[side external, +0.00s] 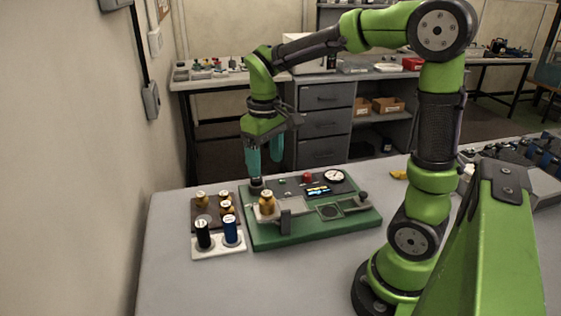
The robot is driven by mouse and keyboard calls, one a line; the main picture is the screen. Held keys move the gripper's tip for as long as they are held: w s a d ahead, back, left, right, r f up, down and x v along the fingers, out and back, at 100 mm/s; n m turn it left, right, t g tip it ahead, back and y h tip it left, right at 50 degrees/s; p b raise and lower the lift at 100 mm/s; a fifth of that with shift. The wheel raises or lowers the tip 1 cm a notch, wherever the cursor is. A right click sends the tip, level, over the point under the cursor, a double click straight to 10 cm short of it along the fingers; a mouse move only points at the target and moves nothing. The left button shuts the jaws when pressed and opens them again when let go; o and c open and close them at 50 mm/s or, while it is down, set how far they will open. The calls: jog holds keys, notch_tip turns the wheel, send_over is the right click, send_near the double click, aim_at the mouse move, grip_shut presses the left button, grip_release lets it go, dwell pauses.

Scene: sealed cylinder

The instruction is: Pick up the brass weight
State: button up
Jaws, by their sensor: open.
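A brass weight (267,203) with a knob top stands on the grey plate of the green instrument board (300,239). More brass weights (226,208) stand on the brown tray (208,222) to the left of the board. My gripper (265,169) points down with its two teal fingers apart and nothing visible between them. It is above the back left part of the board, higher than the weight on the plate and apparently behind it. A dark knob-like part (256,185) of the board lies just below the left fingertip; I cannot tell the gap.
A black cylinder (203,233) and a blue cylinder (230,230) stand on a white tray (203,254). The board carries a round gauge (334,177), a lit display (318,190) and a red button (307,178). The table (290,280) is clear in front.

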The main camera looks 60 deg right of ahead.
aim_at(267, 193)
jog(key=f, duration=1)
jog(key=shift+s+f, duration=0.2)
jog(key=shift+c, duration=0.5)
grip_shut()
jog(key=shift+r, duration=0.1)
